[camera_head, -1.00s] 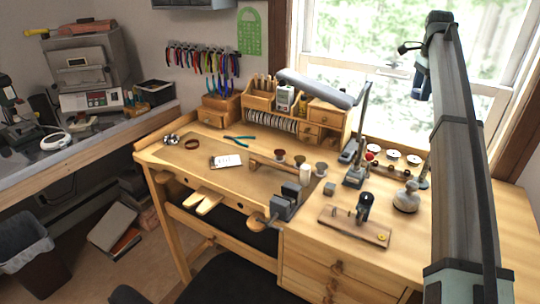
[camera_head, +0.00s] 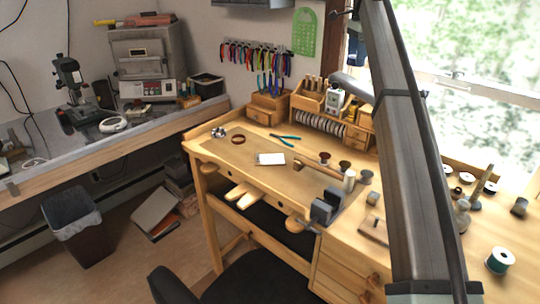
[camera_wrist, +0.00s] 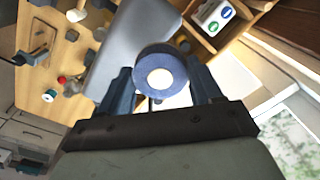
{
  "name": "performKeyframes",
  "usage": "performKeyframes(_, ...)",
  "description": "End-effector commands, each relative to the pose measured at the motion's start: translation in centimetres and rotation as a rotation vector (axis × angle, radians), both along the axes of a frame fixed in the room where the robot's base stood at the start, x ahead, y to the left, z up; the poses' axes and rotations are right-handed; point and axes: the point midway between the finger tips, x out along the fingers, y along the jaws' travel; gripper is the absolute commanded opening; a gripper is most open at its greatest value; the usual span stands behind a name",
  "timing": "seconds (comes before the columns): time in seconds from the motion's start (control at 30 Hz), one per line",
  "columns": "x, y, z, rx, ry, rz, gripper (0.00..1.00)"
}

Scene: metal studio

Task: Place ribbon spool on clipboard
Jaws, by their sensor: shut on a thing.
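My gripper (camera_wrist: 160,88) is shut on a dark blue spool (camera_wrist: 178,63) with a white centre, the ribbon spool, held between its two fingers in the wrist view. In the head view, my gripper is high at the top edge, partly cut off and partly hidden by my arm, with a blue patch beside it. A small flat white-faced thing (camera_head: 270,159) lies on the workbench, left of the middle. It may be the clipboard, but it is too small to be sure. The held spool is in the air, well apart from it.
The wooden workbench (camera_head: 215,170) carries pliers (camera_head: 286,139), several small spools and a grey vise (camera_head: 326,208). A teal-and-white spool (camera_head: 500,260) stands at the right. A drawer organizer (camera_head: 318,108) lines the back. Bare bench surrounds the white-faced thing.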

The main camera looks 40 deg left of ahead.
Motion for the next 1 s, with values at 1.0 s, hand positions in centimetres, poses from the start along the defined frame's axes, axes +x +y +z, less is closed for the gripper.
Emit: performKeyframes(1.0, -22.1, 16.3, -21.5, -0.027, 0.032, 0.102, 0.35)
